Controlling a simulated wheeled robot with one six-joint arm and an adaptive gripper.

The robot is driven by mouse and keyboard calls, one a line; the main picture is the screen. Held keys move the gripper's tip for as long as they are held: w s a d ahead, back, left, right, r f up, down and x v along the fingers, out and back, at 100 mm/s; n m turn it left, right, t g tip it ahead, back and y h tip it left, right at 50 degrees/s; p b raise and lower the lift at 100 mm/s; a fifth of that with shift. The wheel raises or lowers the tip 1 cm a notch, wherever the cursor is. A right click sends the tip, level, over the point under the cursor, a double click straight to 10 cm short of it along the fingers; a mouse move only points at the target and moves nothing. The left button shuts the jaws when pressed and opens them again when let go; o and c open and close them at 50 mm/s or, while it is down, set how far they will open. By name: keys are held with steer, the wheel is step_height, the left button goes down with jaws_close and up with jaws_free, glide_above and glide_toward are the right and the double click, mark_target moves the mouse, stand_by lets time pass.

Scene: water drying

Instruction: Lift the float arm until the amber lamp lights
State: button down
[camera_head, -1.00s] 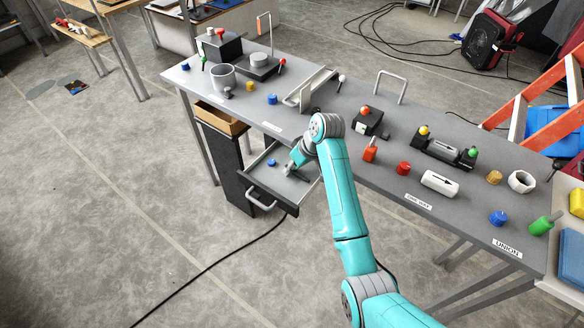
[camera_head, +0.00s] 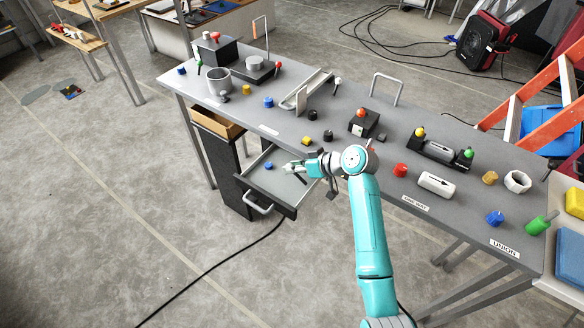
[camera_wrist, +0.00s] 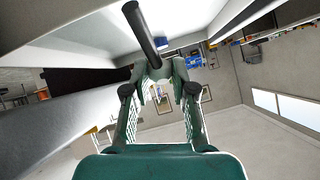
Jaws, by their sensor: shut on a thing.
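My gripper (camera_head: 290,168) is over the open drawer (camera_head: 258,182) at the front of the bench. In the wrist view its fingers (camera_wrist: 155,72) are shut on a dark round rod (camera_wrist: 144,32), which sticks out beyond the fingertips. I cannot tell from these frames whether this rod is the float arm. A small dark box with an orange-red dome (camera_head: 362,112) stands on the bench. A dark fixture with a yellow dome (camera_head: 420,132) and a green one (camera_head: 467,153) stands to its right. I cannot tell which dome, if any, is the amber lamp, or whether any is lit.
A blue cap (camera_head: 268,166) lies in the drawer, left of my gripper. Yellow (camera_head: 306,141) and black (camera_head: 328,136) caps stand on the bench behind my wrist. A white cylinder with an arrow (camera_head: 438,184) and a red cap (camera_head: 401,170) are to the right.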

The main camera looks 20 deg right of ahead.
steer(key=shift+s+d+r+t+y, duration=0.15)
steer(key=shift+t+y, duration=0.15)
stand_by(0.4)
steer(key=c, duration=0.9)
jaws_free()
steer(key=shift+c, duration=0.2)
steer(key=v, duration=1.2)
